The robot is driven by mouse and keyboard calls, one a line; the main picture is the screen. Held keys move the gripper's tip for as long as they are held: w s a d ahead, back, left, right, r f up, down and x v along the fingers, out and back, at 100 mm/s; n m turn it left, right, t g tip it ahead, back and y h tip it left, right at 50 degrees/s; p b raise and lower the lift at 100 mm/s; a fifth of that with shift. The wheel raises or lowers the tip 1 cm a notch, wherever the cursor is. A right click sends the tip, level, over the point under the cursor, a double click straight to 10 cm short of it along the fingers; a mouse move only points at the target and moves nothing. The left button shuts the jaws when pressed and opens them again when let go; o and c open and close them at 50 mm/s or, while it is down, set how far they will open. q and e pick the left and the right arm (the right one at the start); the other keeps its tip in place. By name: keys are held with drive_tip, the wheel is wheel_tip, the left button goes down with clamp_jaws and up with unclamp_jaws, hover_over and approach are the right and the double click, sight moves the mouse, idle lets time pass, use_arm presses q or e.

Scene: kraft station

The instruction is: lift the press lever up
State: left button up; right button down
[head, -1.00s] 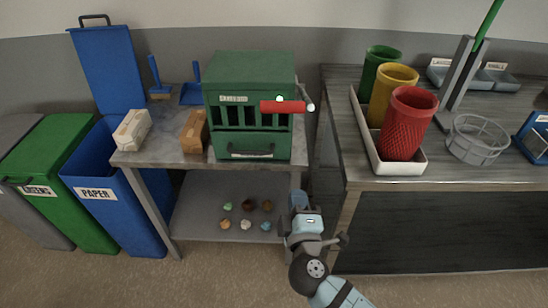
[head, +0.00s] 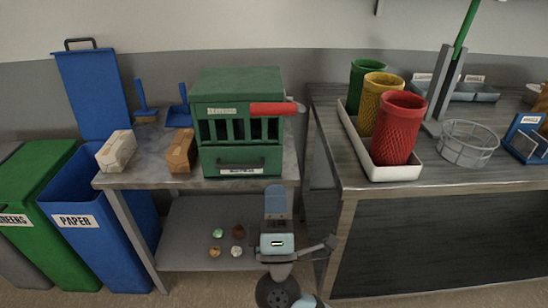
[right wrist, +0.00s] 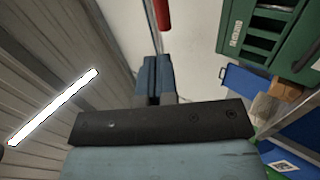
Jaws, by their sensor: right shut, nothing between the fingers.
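The press is a green box (head: 238,85) with dark slots and a lower drawer, on the small grey table. Its lever has a red grip (head: 272,109) across the upper front and a grey pivot at the right side. In the right wrist view the red grip (right wrist: 162,14) shows at the top edge, beyond my fingers. My right gripper (head: 275,190) is below and in front of the press, fingers pointing up, apart from the lever. It also shows in the right wrist view (right wrist: 154,62), fingers together and empty. My left gripper is not in view.
The grey table (head: 130,180) carries two wrapped blocks, with several small lumps on its lower shelf. Blue and green bins stand left. The right bench (head: 440,185) holds a white tray with three cups and a wire basket. A gap separates table and bench.

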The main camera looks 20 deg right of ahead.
sight(273, 115)
drive_tip(key=p+x, duration=0.3)
drive_tip(key=x, duration=0.9)
drive_tip(key=shift+w+r, duration=0.1)
drive_tip(key=shift+r, duration=0.05)
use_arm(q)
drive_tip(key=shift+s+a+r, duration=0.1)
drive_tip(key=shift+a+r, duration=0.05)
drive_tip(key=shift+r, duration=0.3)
use_arm(e)
drive_tip(key=shift+w+d+r, duration=0.1)
drive_tip(key=shift+w+r, duration=0.15)
drive_tip(key=shift+w, duration=0.1)
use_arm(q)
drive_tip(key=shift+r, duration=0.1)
use_arm(e)
drive_tip(key=shift+r, duration=0.1)
